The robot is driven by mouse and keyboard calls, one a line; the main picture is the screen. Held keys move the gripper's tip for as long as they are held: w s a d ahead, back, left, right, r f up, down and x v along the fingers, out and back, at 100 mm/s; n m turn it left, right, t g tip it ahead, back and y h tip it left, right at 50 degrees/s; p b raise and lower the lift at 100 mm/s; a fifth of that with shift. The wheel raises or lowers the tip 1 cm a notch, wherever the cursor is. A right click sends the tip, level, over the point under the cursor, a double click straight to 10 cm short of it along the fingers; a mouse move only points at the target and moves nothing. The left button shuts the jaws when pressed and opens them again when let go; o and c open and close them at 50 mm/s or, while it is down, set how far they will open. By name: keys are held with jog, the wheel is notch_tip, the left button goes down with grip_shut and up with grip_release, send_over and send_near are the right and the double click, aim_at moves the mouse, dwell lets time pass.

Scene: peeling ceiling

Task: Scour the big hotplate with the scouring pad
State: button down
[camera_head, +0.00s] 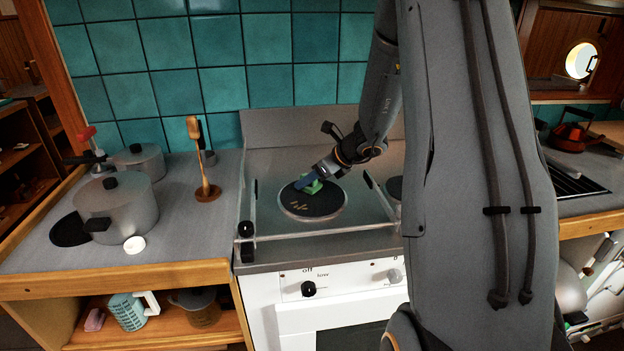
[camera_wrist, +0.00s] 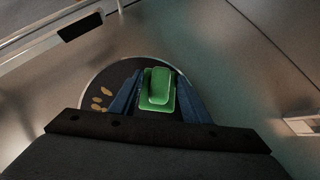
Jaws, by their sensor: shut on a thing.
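The big hotplate (camera_head: 312,209) is a dark round disc with a pale rim on the stove top. It also shows in the wrist view (camera_wrist: 104,78). Several tan marks (camera_head: 298,211) lie on its left part, and they show in the wrist view (camera_wrist: 102,97) left of my gripper. The green scouring pad (camera_wrist: 157,88) with its raised grip is between my blue fingers. My gripper (camera_head: 309,186) is shut on the pad, over the upper part of the hotplate. I cannot tell whether the pad touches the plate.
A metal rail (camera_head: 320,233) runs along the stove's front. A second hotplate (camera_head: 394,186) is partly hidden by my arm. A large pot (camera_head: 117,212), a smaller pot (camera_head: 141,161) and a wooden utensil on a stand (camera_head: 201,160) occupy the left counter.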

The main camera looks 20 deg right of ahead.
jog(key=a+b, duration=0.1)
jog(key=a, duration=0.1)
jog(key=shift+s+a+f, duration=0.1)
jog(key=shift+a, duration=0.25)
jog(key=shift+a, duration=0.1)
jog(key=shift+s+a+b, duration=0.75)
jog(key=shift+s+a, duration=0.35)
jog(key=shift+s, duration=0.25)
jog(key=shift+s+d+b, duration=0.15)
jog(key=shift+s+b, duration=0.05)
jog(key=shift+s, duration=0.7)
jog(key=shift+s+d+b, duration=0.1)
jog(key=shift+s+b, duration=0.1)
jog(key=shift+s, duration=0.7)
